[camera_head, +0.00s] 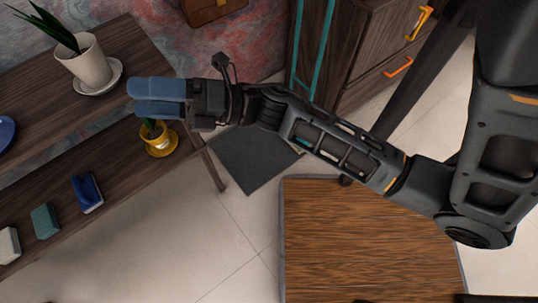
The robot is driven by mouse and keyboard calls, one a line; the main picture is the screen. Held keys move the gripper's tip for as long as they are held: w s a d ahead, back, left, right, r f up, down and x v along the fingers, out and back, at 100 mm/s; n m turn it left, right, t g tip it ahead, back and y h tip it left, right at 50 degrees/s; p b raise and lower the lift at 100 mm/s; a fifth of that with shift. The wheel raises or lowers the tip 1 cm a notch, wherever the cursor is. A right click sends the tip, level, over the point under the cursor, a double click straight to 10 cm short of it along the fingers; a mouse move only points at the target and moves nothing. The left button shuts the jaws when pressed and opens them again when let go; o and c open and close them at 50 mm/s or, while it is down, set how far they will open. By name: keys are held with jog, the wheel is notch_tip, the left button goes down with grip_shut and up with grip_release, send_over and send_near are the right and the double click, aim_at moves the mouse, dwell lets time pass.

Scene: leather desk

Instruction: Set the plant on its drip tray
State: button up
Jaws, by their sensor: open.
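A leafy plant in a cream pot (90,67) stands upright on a pale round drip tray (117,74) near the back of the dark wooden desk (40,98).
A blue round dish (6,132) is at the left edge. A dark cabinet (350,45) with orange handles stands beyond my arm. Tiled floor (235,235) lies right of the desk.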

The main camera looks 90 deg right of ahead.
jog(key=s+a+f+m+g+h, duration=0.2)
jog(key=s+a+m+g, duration=0.1)
jog(key=s+m, duration=0.6)
jog(key=s+a+f+m+g+h, duration=0.1)
jog(key=s+a+m+g+h, duration=0.2)
jog(key=m, duration=1.3)
jog(key=s+a, duration=0.3)
jog(key=s, duration=0.3)
jog(key=shift+f+g, duration=0.4)
jog(key=shift+r, duration=0.1)
notch_tip(320, 180, up, 3)
jog(key=p, duration=0.3)
